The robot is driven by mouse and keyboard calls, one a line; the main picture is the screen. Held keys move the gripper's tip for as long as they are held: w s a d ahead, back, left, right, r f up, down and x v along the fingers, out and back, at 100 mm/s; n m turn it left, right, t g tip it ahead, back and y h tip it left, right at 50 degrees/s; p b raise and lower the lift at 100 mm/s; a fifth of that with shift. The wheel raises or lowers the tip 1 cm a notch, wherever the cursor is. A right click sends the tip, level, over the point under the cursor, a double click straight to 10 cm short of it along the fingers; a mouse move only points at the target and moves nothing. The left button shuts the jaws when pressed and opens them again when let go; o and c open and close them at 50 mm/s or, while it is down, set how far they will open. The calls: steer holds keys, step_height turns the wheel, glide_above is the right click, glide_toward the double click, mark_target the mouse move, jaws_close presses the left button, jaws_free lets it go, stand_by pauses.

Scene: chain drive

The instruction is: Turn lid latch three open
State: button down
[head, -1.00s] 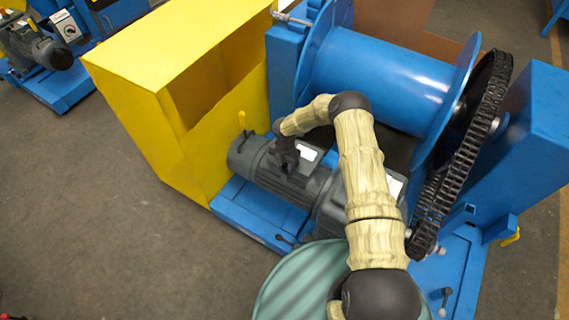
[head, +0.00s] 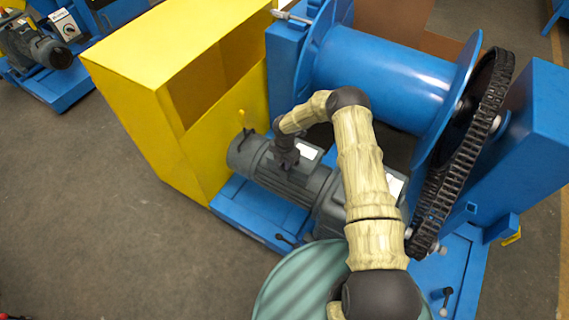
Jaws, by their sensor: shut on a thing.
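The grey finned motor (head: 262,170) lies on the blue base frame, beside the yellow guard housing. My gripper (head: 287,164) is small in the head view, dark, and points down at the top of the motor, left of a white label (head: 307,151). It is shut on a small part there, at the place of a lid latch. The latch itself is hidden by my gripper and wrist, so how far it is turned cannot be seen.
The yellow housing (head: 175,75) stands left of my wrist. The blue drum (head: 385,75) and black chain (head: 462,165) are behind and right of my arm. A ribbed green round object (head: 295,285) is in front. Open floor (head: 95,200) lies left.

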steer(key=m+b, duration=0.2)
steer(key=m, duration=0.1)
steer(key=shift+w+f+m+b, duration=0.1)
steer(key=shift+m+b, duration=0.3)
steer(key=m+b, duration=0.2)
steer(key=m, duration=0.2)
steer(key=shift+w+a+m, duration=0.1)
steer(key=shift+m, duration=0.2)
steer(key=m+b, duration=0.1)
steer(key=m, duration=0.3)
steer(key=shift+w+m+b, duration=0.1)
steer(key=shift+m+b, duration=0.2)
steer(key=shift+b, duration=0.1)
steer(key=shift+m+b, duration=0.45)
steer(key=shift+m, duration=1.45)
steer(key=c, duration=1.4)
jaws_free()
steer(key=shift+r, duration=0.25)
step_height(320, 180, up, 17)
steer(key=shift+r, duration=0.1)
